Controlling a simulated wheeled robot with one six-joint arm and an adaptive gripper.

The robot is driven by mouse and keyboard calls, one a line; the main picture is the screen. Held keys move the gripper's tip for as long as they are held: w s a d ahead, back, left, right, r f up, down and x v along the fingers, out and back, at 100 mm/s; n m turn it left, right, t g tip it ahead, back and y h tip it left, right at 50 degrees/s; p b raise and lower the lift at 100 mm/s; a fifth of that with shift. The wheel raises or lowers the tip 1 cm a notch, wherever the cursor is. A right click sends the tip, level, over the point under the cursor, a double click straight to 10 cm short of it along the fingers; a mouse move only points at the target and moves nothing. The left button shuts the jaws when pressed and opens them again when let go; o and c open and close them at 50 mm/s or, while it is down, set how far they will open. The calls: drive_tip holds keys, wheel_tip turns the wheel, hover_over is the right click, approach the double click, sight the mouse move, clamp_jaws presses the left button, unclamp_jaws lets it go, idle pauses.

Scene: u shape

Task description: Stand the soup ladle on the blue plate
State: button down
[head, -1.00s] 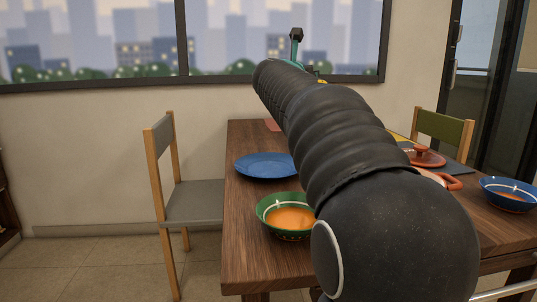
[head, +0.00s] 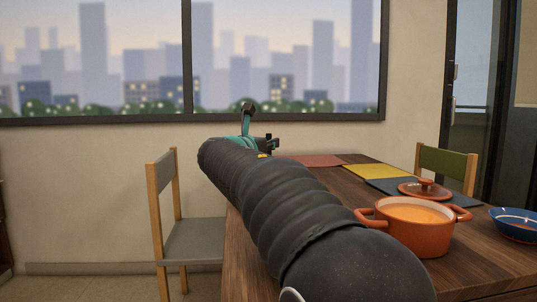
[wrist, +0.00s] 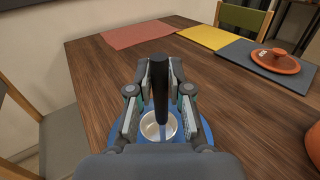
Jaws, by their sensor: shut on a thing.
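The soup ladle shows in the wrist view with a dark upright handle (wrist: 160,85) and a pale round bowl (wrist: 150,128) below. My gripper (wrist: 160,98) is shut on the handle, one finger on each side. The ladle looks roughly upright over the blue plate (wrist: 207,132), which shows around its bowl. I cannot tell whether the bowl touches the plate.
An orange pot (head: 412,232) of soup stands right of my arm. Its lid (head: 424,190) lies on a dark mat (head: 385,185), near yellow (head: 377,171) and red mats (head: 312,160). A blue bowl (head: 515,224) is far right. A chair (head: 190,240) stands left of the table.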

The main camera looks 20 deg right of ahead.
drive_tip(key=shift+f, duration=0.85)
drive_tip(key=shift+f, duration=0.2)
drive_tip(key=c, duration=1.1)
unclamp_jaws()
drive_tip(key=shift+r, duration=0.25)
drive_tip(key=v, duration=1.2)
drive_tip(key=shift+f, duration=0.1)
